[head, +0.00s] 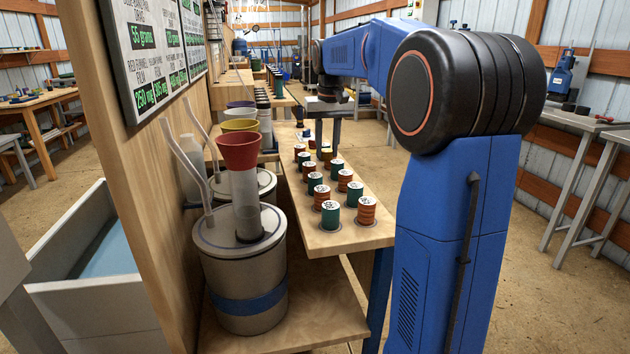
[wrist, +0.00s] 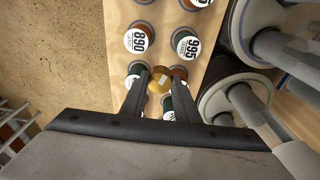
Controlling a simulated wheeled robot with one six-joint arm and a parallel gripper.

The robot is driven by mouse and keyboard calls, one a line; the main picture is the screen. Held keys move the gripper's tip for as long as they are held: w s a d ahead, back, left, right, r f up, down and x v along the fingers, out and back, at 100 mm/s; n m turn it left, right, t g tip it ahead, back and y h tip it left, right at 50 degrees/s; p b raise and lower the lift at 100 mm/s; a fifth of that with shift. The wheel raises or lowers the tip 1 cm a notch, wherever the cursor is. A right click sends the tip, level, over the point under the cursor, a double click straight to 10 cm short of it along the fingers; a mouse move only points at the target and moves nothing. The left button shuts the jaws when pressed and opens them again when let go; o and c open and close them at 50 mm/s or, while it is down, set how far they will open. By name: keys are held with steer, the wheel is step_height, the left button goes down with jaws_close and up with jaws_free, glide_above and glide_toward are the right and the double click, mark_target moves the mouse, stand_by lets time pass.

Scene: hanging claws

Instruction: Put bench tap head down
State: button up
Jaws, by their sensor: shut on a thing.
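A small round brass-coloured piece, which I take to be the bench tap head (wrist: 160,79), shows between my fingertips in the wrist view. My gripper (wrist: 160,84) is shut on it. Below it are the tops of spools on a wooden bench; I cannot tell if the piece touches them or the bench. In the head view my gripper hangs at the end of the blue arm over the far part of the bench (head: 330,240), small and dark.
Several green and orange labelled spools (head: 330,214) stand in rows on the bench. A grey lidded drum (head: 241,270) with a red funnel (head: 239,150) stands left of the bench. A wooden panel with signs (head: 150,50) rises at the left. Grey drum lids and pipes lie close on the wrist view's right.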

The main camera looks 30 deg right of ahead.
steer(key=shift+f, duration=4.35)
steer(key=shift+f, duration=0.1)
steer(key=o, duration=1.1)
